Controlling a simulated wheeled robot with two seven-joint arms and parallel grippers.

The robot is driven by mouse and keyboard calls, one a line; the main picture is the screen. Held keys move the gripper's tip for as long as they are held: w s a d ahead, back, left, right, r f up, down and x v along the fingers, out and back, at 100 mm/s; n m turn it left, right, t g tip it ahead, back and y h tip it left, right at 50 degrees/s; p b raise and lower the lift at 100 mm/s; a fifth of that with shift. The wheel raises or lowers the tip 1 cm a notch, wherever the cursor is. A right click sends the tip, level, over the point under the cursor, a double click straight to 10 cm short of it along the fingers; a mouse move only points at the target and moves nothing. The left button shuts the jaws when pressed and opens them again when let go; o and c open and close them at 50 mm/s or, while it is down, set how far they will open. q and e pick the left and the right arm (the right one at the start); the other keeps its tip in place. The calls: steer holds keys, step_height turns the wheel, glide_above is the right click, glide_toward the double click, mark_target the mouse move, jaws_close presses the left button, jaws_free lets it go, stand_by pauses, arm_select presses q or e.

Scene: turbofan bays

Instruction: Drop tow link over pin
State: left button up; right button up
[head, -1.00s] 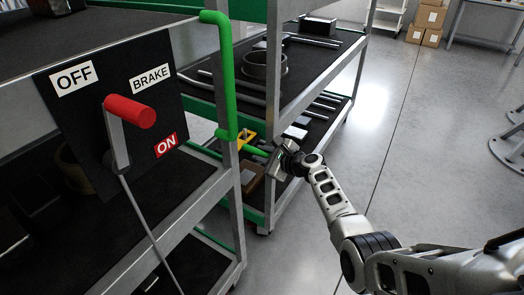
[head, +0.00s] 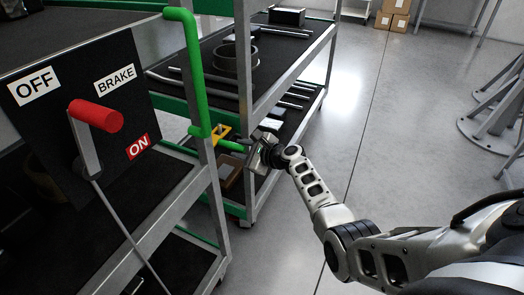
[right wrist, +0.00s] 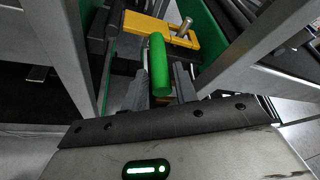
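The tow link shows as a yellow piece (head: 222,133) with a green grip (head: 233,146), between the two shelf carts in the head view. In the right wrist view the yellow piece (right wrist: 150,26) lies across the top and the green grip (right wrist: 158,62) points toward me. A grey metal pin (right wrist: 184,27) stands at the yellow piece's right part; I cannot tell whether the link is around it or beside it. My right gripper (head: 254,150) has its dark fingers (right wrist: 160,82) closed on both sides of the green grip. My left gripper is not in view.
The near cart carries a brake panel (head: 20,60) with a red-handled lever (head: 96,116) and a green upright handle (head: 192,75). The far cart (head: 330,50) holds a dark ring (head: 236,60) and several rods. Grey floor (head: 350,100) is open to the right.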

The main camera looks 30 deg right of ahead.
arm_select(q)
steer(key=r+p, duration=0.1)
steer(key=p, duration=0.2)
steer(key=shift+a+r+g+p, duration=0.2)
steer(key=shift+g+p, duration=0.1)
steer(key=shift+p, duration=0.1)
arm_select(e)
steer(key=v, duration=1.4)
steer(key=shift+s+d, duration=0.15)
steer(key=shift+s, duration=0.2)
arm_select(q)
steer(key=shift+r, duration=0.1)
arm_select(e)
steer(key=s+a+f+n+g+h+p, duration=0.1)
steer(key=s+a+f+n+g, duration=0.3)
steer(key=s+a+n, duration=0.6)
arm_select(q)
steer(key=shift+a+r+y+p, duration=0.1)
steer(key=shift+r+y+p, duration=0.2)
steer(key=shift+p, duration=0.25)
arm_select(e)
steer(key=s+a+r+n+t, duration=0.1)
steer(key=s+a+r+n, duration=0.2)
steer(key=s+a+n, duration=0.7)
steer(key=n, duration=0.7)
steer(key=shift+s+a+t, duration=0.2)
steer(key=shift+s+t, duration=0.1)
steer(key=shift+s, duration=0.05)
